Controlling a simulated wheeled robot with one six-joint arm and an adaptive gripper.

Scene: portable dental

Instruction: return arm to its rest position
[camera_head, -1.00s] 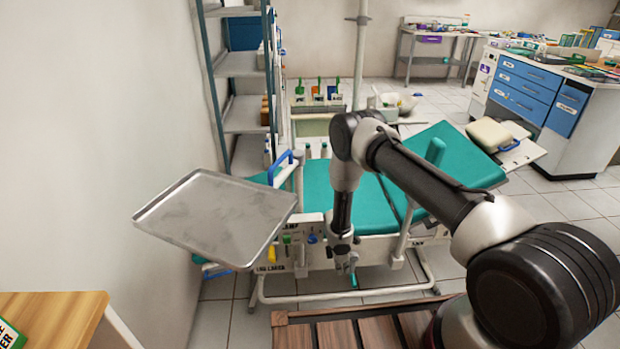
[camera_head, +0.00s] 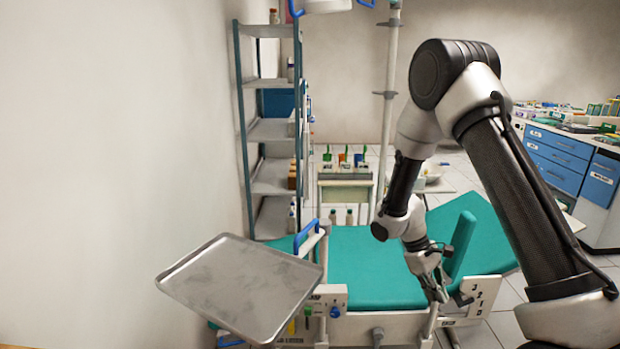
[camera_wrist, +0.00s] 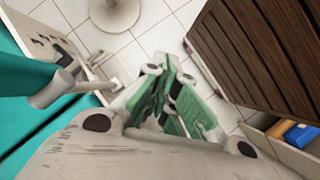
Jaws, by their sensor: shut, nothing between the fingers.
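My gripper (camera_head: 437,289) hangs down at the near right part of the teal dental chair (camera_head: 375,265) in the head view, in front of its edge. Its fingers are together with nothing between them. In the wrist view my gripper (camera_wrist: 178,100) shows green finger pads over the tiled floor. My arm rises above the chair on the right and bends at a high elbow.
An empty metal tray (camera_head: 240,285) stands to the left of the chair. A tall shelf rack (camera_head: 270,130) stands behind by the wall, and a pole (camera_head: 388,110) rises behind the chair. Blue-drawer cabinets (camera_head: 560,160) are at right. A wooden slatted surface (camera_wrist: 265,50) lies near the gripper.

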